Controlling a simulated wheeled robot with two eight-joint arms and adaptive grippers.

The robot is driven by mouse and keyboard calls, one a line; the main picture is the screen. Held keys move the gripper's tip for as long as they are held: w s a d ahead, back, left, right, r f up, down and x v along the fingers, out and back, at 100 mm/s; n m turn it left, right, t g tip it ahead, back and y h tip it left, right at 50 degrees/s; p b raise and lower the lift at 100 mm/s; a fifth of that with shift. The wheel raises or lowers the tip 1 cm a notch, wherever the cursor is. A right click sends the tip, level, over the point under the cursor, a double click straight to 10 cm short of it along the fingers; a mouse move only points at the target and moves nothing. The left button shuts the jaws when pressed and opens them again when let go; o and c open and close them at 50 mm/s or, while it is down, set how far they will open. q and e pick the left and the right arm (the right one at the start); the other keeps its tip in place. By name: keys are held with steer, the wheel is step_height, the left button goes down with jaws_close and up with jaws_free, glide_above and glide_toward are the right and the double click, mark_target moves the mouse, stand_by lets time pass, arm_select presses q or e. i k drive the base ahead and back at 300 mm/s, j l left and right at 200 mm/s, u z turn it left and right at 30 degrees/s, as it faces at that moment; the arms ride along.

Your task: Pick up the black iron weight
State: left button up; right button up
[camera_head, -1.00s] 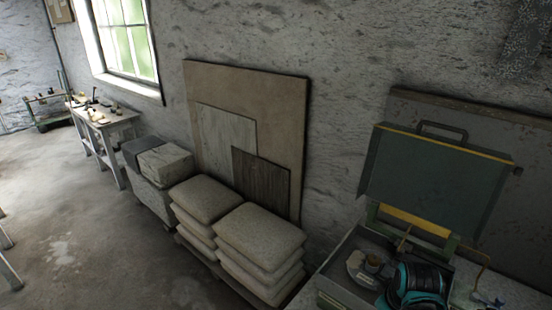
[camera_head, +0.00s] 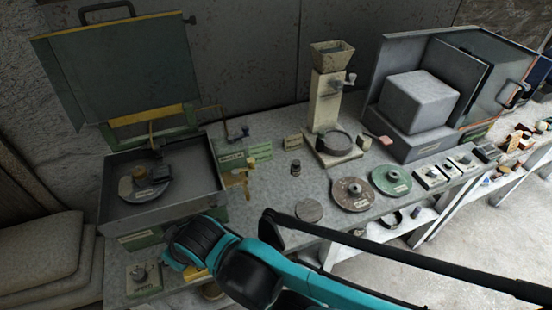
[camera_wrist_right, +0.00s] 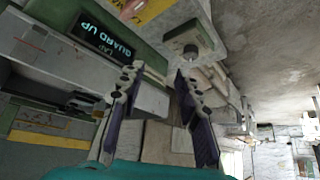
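A small dark knobbed piece (camera_head: 296,167), which looks like the black iron weight, stands on the grey bench top near its middle in the head view. Another dark block (camera_head: 141,174) sits on the round plate inside the open-lidded machine at left, and I cannot tell if it is a weight. My right gripper (camera_wrist_right: 158,75) is open and empty in the wrist view, close to a green panel marked "GUARD UP" and a knob. My teal and black arm crosses the lower head view, and its gripper is not clearly visible there. My left gripper is not in view.
The open machine (camera_head: 110,205) has its lid raised. A hopper on a post (camera_head: 329,95), a brown disc (camera_head: 352,193), a green disc (camera_head: 391,180) and a grey disc (camera_head: 309,211) stand on the bench. A grey box machine (camera_head: 415,105) is at right.

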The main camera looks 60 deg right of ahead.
mark_target(296, 168)
steer(key=z, duration=2.25)
steer(key=u, duration=1.5)
steer(key=l+u, duration=0.4)
steer(key=l, duration=1.1)
